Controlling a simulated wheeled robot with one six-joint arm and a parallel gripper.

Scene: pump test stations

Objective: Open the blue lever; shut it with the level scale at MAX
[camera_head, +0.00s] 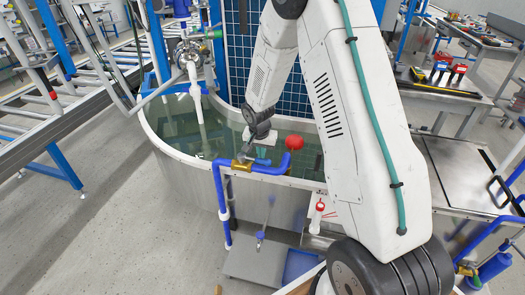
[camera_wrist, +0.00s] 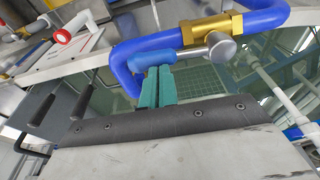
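The blue lever (camera_wrist: 153,58) is a blue grip on a short steel arm that runs to a round steel hub on a brass valve (camera_wrist: 212,28). The valve sits in a blue pipe (camera_wrist: 262,18); in the head view the brass valve (camera_head: 241,166) is at the tank's near rim. My gripper (camera_wrist: 158,72) has two teal fingers, close together, with their tips at the blue grip. The lever does not show between them, and contact is unclear. In the head view my gripper (camera_head: 262,152) is small beside the valve. I cannot make out a level scale or a MAX mark.
The oval tank (camera_head: 181,159) holds greenish water, with a red ball (camera_head: 295,142) near its near rim. A white and red fitting (camera_head: 318,213) is at the tank's outside. A roller conveyor (camera_head: 40,110) stands left; the floor at front left is clear.

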